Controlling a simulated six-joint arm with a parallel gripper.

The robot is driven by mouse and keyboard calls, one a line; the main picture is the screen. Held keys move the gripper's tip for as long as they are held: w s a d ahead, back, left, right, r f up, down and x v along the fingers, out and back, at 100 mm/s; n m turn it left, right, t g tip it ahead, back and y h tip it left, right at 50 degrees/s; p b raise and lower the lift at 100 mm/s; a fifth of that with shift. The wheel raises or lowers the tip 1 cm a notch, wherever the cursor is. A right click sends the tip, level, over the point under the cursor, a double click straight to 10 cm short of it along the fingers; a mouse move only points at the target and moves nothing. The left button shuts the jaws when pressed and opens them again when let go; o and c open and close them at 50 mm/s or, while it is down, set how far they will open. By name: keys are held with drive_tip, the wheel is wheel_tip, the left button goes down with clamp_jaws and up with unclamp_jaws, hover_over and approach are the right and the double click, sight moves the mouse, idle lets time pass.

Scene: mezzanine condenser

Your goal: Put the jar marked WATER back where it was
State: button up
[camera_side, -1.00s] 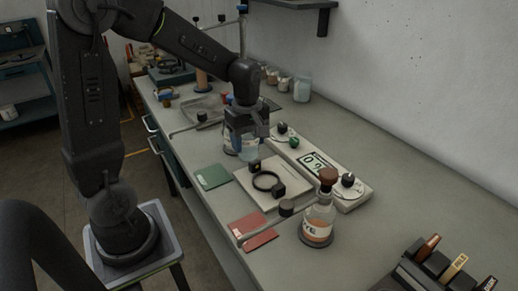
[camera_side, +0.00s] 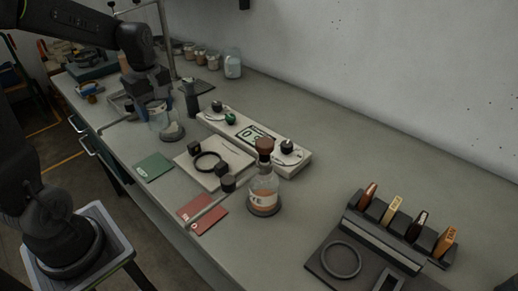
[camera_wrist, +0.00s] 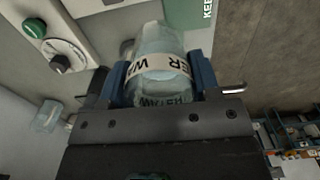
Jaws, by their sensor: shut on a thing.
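The clear jar marked WATER (camera_wrist: 160,68) is gripped between the blue fingers of my gripper (camera_wrist: 163,82) in the wrist view, its label partly readable. In the side view my gripper (camera_side: 156,101) holds the jar (camera_side: 159,117) over the left part of the bench. A dark round pad (camera_side: 173,134) shows just beside and below the jar. I cannot tell whether the jar touches the bench.
A ring-topped plate (camera_side: 222,177), a long panel with knobs (camera_side: 292,158) and a corked bottle (camera_side: 263,190) stand to the right. Green (camera_side: 153,166) and red (camera_side: 197,208) cards lie in front. A black upright thing (camera_side: 192,100) stands close to my gripper. Jars (camera_side: 213,61) line the wall.

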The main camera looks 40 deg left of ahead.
drive_tip(key=w+d+m, duration=0.4)
drive_tip(key=w+d, duration=1.5)
drive_tip(key=d, duration=0.3)
drive_tip(key=d+f, duration=0.2)
drive_tip(key=d, duration=0.2)
drive_tip(key=d+f, duration=0.3)
drive_tip(key=d, duration=0.1)
drive_tip(key=w+d+f, duration=0.1)
drive_tip(key=d+f, duration=0.2)
drive_tip(key=d, duration=0.1)
drive_tip(key=shift+w+d, duration=0.1)
drive_tip(key=shift+d, duration=0.05)
drive_tip(key=shift+f, duration=1.95)
drive_tip(key=shift+f, duration=0.15)
drive_tip(key=o, duration=1)
